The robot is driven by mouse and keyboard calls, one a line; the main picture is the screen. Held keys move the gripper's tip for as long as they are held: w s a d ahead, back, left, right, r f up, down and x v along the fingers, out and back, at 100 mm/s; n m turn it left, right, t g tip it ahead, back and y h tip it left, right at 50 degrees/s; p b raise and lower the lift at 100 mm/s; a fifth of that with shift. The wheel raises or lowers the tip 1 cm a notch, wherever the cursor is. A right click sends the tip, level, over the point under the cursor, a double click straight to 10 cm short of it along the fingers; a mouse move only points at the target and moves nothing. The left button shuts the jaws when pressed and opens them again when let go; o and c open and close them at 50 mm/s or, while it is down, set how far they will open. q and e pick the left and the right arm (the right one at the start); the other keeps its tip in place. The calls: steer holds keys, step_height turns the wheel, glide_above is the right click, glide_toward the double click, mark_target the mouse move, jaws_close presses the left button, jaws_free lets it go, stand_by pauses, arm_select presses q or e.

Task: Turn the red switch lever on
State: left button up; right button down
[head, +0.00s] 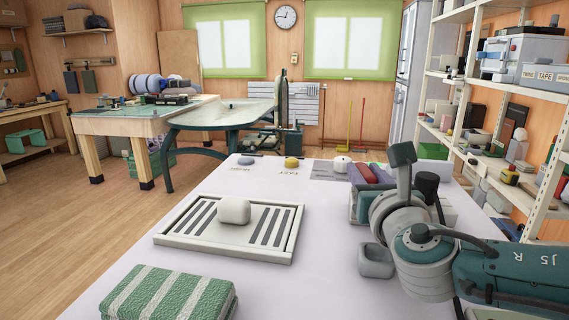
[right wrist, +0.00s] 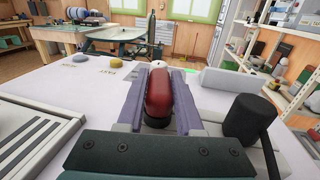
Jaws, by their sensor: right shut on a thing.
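The red switch lever (right wrist: 158,92) is a rounded red grip with a dark base, seen upright in the middle of the right wrist view. In the head view its red top (head: 377,174) shows beside my arm. My right gripper (right wrist: 158,88) has its two purple-grey fingers on either side of the lever, shut on it. In the head view my right gripper (head: 372,175) is at the right part of the table, partly hidden by my wrist. The lever's mount is mostly hidden. My left gripper is not in view.
A slotted tray (head: 170,240) with a pale rounded block (head: 234,210) lies left on the white table. A striped green towel (head: 168,294) lies at the front. A yellow lump (head: 291,163) and a grey one (head: 245,160) lie at the back. Shelves (head: 460,85) stand right.

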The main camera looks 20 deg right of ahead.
steer(key=shift+a+n+t+y+b, duration=0.15)
steer(key=shift+n+t+y+b, duration=0.2)
steer(key=shift+n+y, duration=0.65)
steer(key=shift+y, duration=0.5)
steer(key=c, duration=0.6)
jaws_free()
steer(key=shift+o, duration=0.2)
step_height(320, 180, up, 10)
steer(key=p, duration=0.4)
steer(key=shift+f+p, duration=0.15)
steer(key=shift+p, duration=0.2)
step_height(320, 180, up, 10)
steer(key=p, duration=0.3)
glide_above(364, 169)
steer(key=shift+s+r, duration=0.1)
steer(key=shift+r, duration=0.1)
